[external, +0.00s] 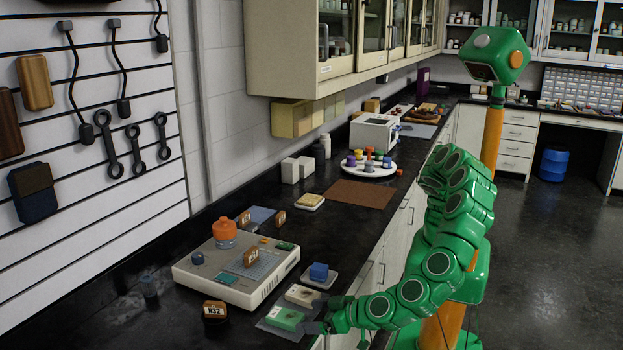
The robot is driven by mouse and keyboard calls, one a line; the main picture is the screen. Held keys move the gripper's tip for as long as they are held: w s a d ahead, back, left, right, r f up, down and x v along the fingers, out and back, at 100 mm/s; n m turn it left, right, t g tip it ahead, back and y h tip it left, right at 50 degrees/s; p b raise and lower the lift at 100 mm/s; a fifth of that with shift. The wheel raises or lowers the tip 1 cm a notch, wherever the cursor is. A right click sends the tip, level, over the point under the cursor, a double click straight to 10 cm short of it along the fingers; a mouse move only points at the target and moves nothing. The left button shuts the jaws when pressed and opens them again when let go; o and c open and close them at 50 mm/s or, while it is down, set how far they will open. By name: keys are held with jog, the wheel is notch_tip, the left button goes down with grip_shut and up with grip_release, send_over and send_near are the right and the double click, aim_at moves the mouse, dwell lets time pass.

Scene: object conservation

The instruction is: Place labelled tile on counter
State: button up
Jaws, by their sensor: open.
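A brown tile with a pale label (214,308), which seems to read "N32", is on the black counter (130,325) at the front left, over a small dark round base. Other brown tile-like pieces stand farther back: one on the grey device (190,275), and two (244,219) (279,218) by a blue-grey mat. My gripper (317,314) is open at the counter's front edge, beside a green-topped box (286,318). Its fingers are small and partly lost against dark surfaces. I cannot tell whether it touches the box. The labelled tile is apart from it, to the left.
A pale box (303,295) lies behind the green one on a grey mat. A blue block (319,271) sits on a white dish. A brown mat (361,194) lies bare farther back. Wall cabinets overhang the far counter.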

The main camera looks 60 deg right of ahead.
aim_at(287, 316)
jog(key=shift+a+f, duration=0.15)
jog(key=shift+f, duration=0.2)
jog(key=shift+x, duration=1.1)
jog(key=shift+d+r+x, duration=0.1)
jog(key=shift+d+x, duration=0.05)
jog(key=shift+x, duration=1.25)
jog(key=shift+d+r+x, duration=0.1)
jog(key=shift+d+x, duration=0.05)
jog(key=shift+x, duration=1.25)
jog(key=c, duration=1.3)
jog(key=shift+w+r, duration=0.1)
jog(key=shift+r, duration=0.05)
notch_tip(287, 316, up, 10)
jog(key=shift+f, duration=0.15)
